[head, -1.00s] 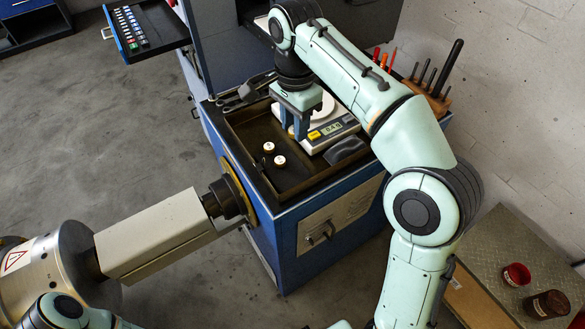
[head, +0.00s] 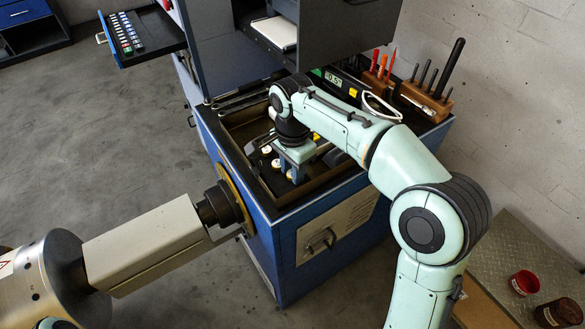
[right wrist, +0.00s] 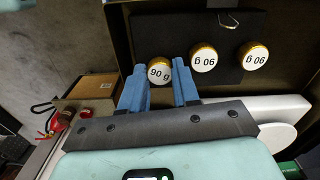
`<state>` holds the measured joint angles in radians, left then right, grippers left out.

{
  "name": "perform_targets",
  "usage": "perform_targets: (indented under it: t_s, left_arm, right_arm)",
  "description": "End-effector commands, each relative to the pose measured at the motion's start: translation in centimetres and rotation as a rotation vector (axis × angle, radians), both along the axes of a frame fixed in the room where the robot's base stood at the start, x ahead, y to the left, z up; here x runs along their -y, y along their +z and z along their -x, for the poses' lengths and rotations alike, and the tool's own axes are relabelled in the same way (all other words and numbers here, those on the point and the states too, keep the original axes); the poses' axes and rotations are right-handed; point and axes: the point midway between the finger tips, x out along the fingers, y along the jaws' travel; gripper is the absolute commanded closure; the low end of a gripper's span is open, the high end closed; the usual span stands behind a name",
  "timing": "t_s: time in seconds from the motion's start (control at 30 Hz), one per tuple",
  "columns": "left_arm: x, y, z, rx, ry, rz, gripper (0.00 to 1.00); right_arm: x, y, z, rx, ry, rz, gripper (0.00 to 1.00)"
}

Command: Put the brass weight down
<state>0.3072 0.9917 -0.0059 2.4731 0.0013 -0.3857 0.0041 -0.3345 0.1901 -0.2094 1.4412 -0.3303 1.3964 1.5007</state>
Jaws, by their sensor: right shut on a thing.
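My right gripper (right wrist: 160,88) is shut on a brass weight (right wrist: 160,72) marked 90 g, low over the dark mat (right wrist: 185,38) in the tray. The weight looks about level with two other brass weights; I cannot tell whether it touches the mat. Those two, a middle weight (right wrist: 204,58) and an end weight (right wrist: 252,55), stand upright beside it in a row. In the head view my right gripper (head: 293,174) points down into the tray on the blue cabinet. My left gripper is not in view.
The white scale (right wrist: 265,105) stands close beside my right gripper; my arm hides most of it in the head view. A raised tray wall (head: 262,205) borders the front. A wooden tool block (head: 425,100) stands at the back right. A grey shaft (head: 145,255) juts out at left.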

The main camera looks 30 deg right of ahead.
Motion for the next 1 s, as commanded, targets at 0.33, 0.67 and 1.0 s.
perform_targets:
  t_s: [0.33,0.67,1.0]
  left_arm:
    - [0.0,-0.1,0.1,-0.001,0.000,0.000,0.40]
    - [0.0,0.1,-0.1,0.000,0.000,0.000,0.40]
    - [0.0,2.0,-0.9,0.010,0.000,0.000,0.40]
  right_arm:
    - [0.0,-0.3,0.0,0.000,0.000,0.000,0.59]
    - [0.0,0.3,0.0,0.001,0.001,0.000,0.59]
    - [-0.1,6.8,-0.1,0.007,0.001,0.000,0.59]
